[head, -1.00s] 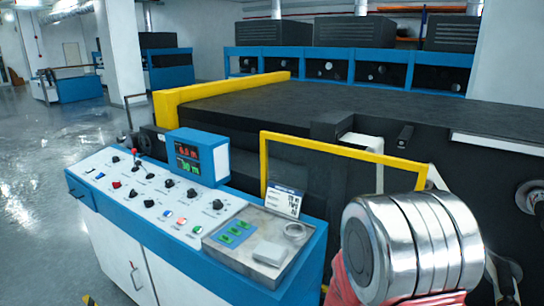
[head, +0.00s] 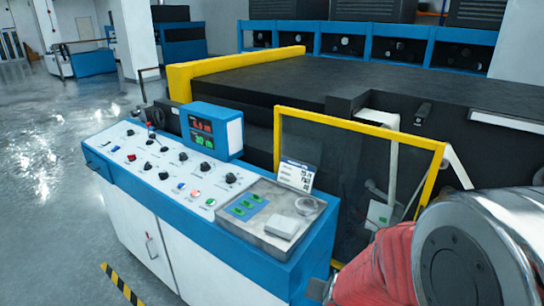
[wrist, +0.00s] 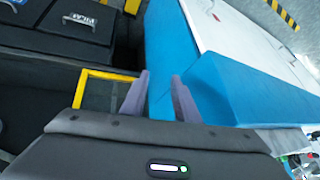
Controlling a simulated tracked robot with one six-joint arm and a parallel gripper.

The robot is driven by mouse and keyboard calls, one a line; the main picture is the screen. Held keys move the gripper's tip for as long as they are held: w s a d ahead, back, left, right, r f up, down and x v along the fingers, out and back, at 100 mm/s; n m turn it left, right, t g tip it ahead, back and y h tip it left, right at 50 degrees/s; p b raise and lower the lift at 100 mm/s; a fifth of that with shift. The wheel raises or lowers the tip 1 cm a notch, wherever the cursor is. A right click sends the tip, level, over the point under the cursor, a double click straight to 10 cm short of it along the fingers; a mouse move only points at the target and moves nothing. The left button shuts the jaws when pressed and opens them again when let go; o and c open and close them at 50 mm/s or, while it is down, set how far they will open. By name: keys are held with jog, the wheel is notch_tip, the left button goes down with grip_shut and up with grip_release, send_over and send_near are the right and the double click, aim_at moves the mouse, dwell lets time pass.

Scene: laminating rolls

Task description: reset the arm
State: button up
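My gripper (wrist: 160,80) shows in the wrist view with its two grey fingers apart and nothing held between them. Past the fingertips is a blue edge of what looks like the control console. In the head view, part of my arm (head: 470,250), silver with a red cover, fills the lower right corner. My gripper itself is not visible in the head view.
A blue and white control console (head: 215,215) with knobs and a display box (head: 212,130) stands in front of me. A yellow-framed guard (head: 360,127) and a large black machine (head: 330,85) lie behind it. Open floor (head: 45,180) is at the left.

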jog(key=s+r+n, duration=0.2)
jog(key=s+r, duration=0.7)
jog(key=r, duration=0.2)
jog(key=s+d+r+n+g, duration=0.1)
jog(key=s+r+n, duration=0.1)
jog(key=s+r, duration=0.7)
notch_tip(320, 180, up, 3)
jog(key=shift+s+f, duration=0.15)
jog(key=shift+s, duration=0.05)
jog(key=shift+d, duration=0.1)
dwell(1.0)
